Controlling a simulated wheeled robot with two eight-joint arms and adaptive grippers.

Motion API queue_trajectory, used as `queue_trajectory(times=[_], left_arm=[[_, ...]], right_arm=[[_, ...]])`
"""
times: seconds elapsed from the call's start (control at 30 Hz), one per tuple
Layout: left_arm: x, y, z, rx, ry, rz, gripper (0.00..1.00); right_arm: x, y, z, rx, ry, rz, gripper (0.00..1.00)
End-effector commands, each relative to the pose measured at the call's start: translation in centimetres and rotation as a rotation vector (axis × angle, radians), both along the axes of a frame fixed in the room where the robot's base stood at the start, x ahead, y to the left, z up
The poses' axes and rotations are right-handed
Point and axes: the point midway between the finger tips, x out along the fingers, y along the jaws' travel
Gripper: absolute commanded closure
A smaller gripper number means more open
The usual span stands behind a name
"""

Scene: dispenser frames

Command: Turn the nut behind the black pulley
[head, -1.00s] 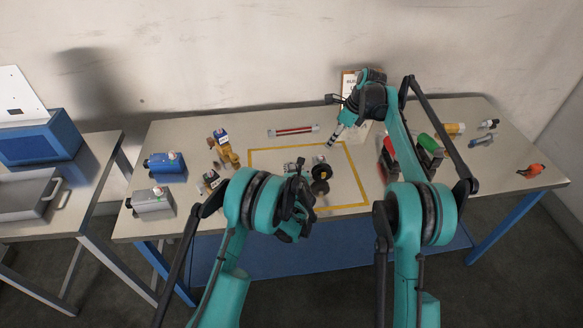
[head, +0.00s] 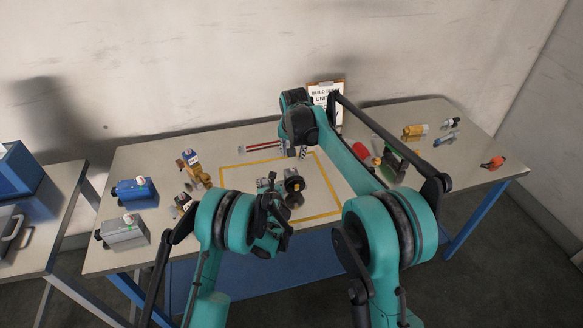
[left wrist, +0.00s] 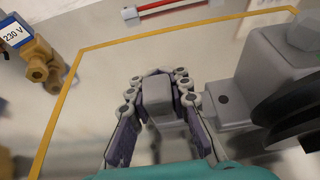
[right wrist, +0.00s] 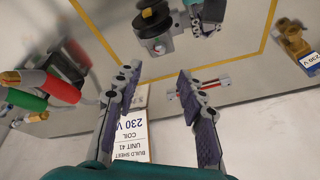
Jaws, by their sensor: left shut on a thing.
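A grey unit with a black pulley (head: 293,183) stands inside the yellow-taped square. The pulley also shows in the right wrist view (right wrist: 147,22), and the unit's grey body (left wrist: 268,75) is at the right in the left wrist view. I cannot make out the nut behind the pulley. My right gripper (right wrist: 157,76) is open and empty, above the square's back edge, behind the unit.
A build sheet (head: 325,93) reading 230 V stands at the back. Red rods (head: 262,147) lie behind the square. Brass valve (head: 194,166), blue box (head: 134,190) and grey box (head: 124,230) are at the left. Red, green and yellow parts lie at the right. The square's front right is clear.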

Motion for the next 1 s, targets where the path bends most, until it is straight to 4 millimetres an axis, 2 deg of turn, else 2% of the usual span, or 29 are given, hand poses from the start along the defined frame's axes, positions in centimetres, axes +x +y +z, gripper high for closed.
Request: queue_trajectory(times=[0.13,0.33,0.8,1.0], left_arm=[[0.0,0.0,0.0,0.0,0.0,0.0,1.0],[0.0,0.0,0.0,0.0,0.0,0.0,1.0],[0.0,0.0,0.0,0.0,0.0,0.0,1.0],[0.0,0.0,0.0,0.0,0.0,0.0,1.0]], right_arm=[[-0.5,0.4,0.4,-0.09,-0.033,0.169,0.6],[-0.2,0.5,-0.5,-0.127,-0.045,0.233,0.6],[3.2,0.4,-8.6,-0.125,-0.044,0.231,0.6],[3.9,0.4,-10.3,-0.125,-0.044,0.23,0.6]])
